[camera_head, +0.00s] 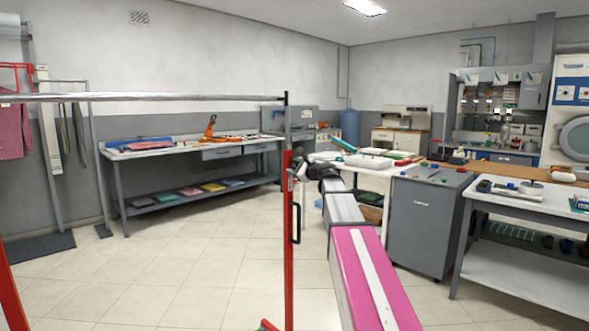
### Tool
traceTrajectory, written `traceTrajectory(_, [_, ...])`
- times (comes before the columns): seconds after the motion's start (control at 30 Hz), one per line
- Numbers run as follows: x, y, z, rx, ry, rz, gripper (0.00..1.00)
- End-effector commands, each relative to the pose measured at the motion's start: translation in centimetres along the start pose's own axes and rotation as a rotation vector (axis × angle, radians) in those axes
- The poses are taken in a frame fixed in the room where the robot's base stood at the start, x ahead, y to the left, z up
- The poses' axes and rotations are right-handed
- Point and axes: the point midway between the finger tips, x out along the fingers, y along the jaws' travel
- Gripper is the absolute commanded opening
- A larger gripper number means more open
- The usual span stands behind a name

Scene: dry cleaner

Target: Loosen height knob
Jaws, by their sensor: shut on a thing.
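A garment rack stands close in front of me, with a red upright post (288,235) and a chrome rail (150,97) across its top. My pink and grey arm reaches from the lower right to the top of the red post. My gripper (301,170) is there, small in view, shut on the height knob at the post's side. The knob is mostly hidden by the gripper, so how far it is turned cannot be seen.
A black handle (298,223) sits on the red post below my gripper. A grey cabinet (428,225) and a white-topped table (530,203) stand to the right. A long workbench (135,153) is at the back left. The tiled floor (180,275) between is clear.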

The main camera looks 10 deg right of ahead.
Motion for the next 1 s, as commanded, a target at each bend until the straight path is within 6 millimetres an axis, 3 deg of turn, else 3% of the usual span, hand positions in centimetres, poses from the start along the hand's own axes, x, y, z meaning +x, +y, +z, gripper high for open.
traceTrajectory(0.6, [-0.04, 0.29, -0.07, -0.556, 0.0, 0.001, 0.21])
traceTrajectory(1.0, [-0.05, 0.38, -0.13, -0.752, 0.0, 0.001, 0.21])
